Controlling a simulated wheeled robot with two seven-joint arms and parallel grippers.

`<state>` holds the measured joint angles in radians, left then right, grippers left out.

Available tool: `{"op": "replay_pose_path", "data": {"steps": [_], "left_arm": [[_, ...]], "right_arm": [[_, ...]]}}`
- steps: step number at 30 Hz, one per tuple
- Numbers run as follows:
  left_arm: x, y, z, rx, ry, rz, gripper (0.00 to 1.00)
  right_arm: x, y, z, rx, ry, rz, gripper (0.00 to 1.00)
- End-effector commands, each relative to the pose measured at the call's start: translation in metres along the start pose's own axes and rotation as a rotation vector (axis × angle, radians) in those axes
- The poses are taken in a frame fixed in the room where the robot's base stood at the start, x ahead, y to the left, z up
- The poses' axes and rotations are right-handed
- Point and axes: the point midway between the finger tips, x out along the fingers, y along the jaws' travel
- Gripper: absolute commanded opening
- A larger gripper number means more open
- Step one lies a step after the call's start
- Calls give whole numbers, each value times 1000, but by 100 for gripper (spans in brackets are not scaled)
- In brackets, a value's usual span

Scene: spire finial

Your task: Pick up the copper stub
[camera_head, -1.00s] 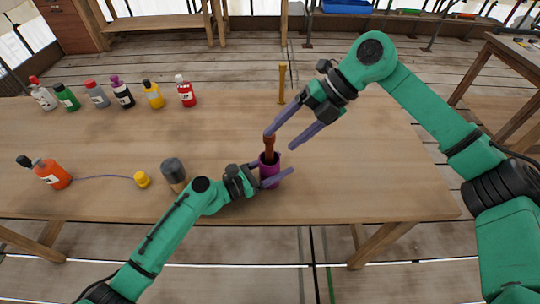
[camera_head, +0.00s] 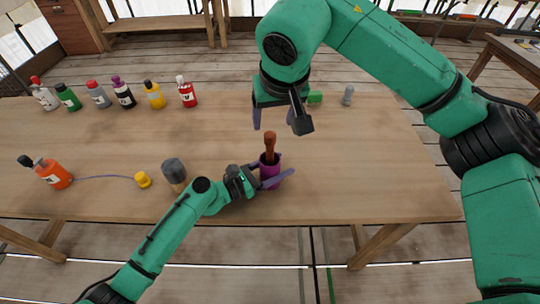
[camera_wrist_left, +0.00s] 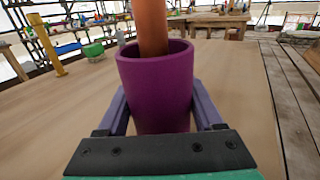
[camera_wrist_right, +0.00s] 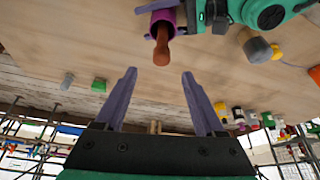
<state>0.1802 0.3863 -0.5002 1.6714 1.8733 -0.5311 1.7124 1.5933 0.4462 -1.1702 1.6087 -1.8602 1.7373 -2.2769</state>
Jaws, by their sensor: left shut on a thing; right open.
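The copper-brown stub (camera_head: 270,147) stands upright in the purple cup (camera_head: 268,172), its upper part sticking out above the rim. It also shows in the left wrist view (camera_wrist_left: 152,28) and at the top of the right wrist view (camera_wrist_right: 161,48); its lower end is hidden in the cup. My left gripper (camera_head: 272,178) is shut on the purple cup, a finger on each side, as the left wrist view shows. My right gripper (camera_head: 274,121) is open and empty, beyond the stub and apart from it. The right wrist view shows nothing between its fingers (camera_wrist_right: 158,76).
Several bottles line the back left. A green block (camera_head: 314,97) and a grey piece (camera_head: 348,95) lie at the back. The table's right side is clear.

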Motion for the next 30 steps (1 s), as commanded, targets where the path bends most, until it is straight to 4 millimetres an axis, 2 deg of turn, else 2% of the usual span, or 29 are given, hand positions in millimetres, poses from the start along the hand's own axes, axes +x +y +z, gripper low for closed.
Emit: {"op": "replay_pose_path", "data": {"steps": [6,11,17,20,25,29,30], "left_arm": [[0,0,0,0,0,0,7],[0,0,0,0,0,0,7],[0,0,0,0,0,0,7],[0,0,0,0,0,0,7],[0,0,0,0,0,0,7],[0,0,0,0,0,0,7],[0,0,0,0,0,0,7]], "right_arm": [[48,0,2,-1,-6,-2,71],[70,-1,2,0,-5,-2,71],[108,-2,2,2,-7,-3,71],[115,-2,2,1,-4,-2,71],[115,-2,2,1,-3,-2,71],[115,-2,2,1,-3,-2,22],[115,-2,2,1,-3,-2,6]]}}
